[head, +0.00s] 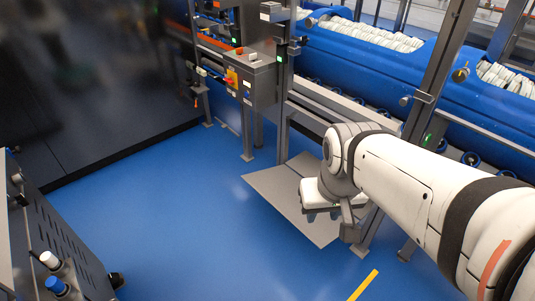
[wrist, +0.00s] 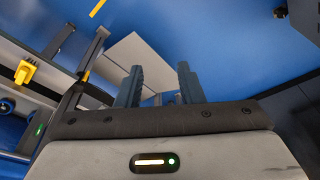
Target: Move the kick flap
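The kick flap looks to be the flat grey plate (head: 272,192) low by the blue floor, at the foot of the steel frame in the head view. My arm covers part of its right side. The plate also shows beyond my fingers in the wrist view (wrist: 138,58). My gripper (head: 323,214) hangs over the plate's right part in the head view; I cannot tell the height between them. In the wrist view my gripper (wrist: 158,82) has its two dark fingers apart, with nothing held between them.
Steel posts (head: 435,75) rise close to my arm, before blue tub carriers (head: 350,52). A dark cabinet (head: 50,245) stands at lower left. The blue floor (head: 170,220) between is clear.

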